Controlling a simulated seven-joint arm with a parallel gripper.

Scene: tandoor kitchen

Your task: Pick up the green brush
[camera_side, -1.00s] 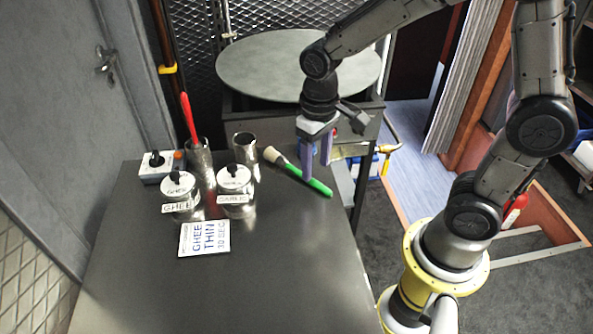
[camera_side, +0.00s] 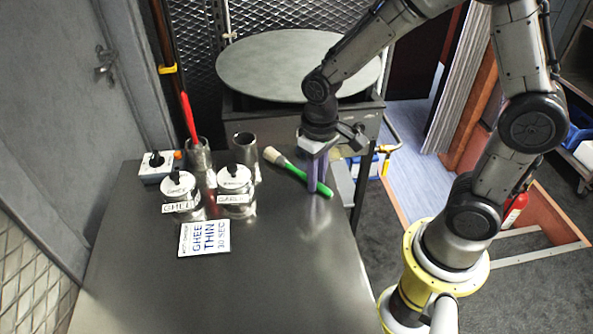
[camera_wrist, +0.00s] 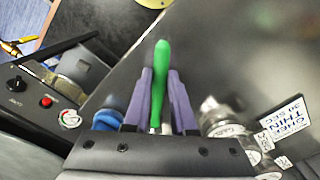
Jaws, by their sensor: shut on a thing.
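The green brush (camera_side: 292,171) lies near the right edge of the steel table, its pale bristles toward the cups and its green handle toward the lower right. My gripper (camera_side: 317,186) points down over the handle with its purple fingers on either side of it. In the wrist view the green handle (camera_wrist: 161,75) runs between the two fingers (camera_wrist: 160,110), which are shut on it. The bristle end is largely hidden by the gripper in that view. The brush looks at table height; I cannot tell any gap beneath it.
A cup with a red-handled tool (camera_side: 198,155), an empty metal cup (camera_side: 246,158), a ghee jar (camera_side: 180,190) and a garlic jar (camera_side: 235,183) stand to the left. A sign (camera_side: 204,238) lies in front of them. The table's front (camera_side: 240,295) is clear.

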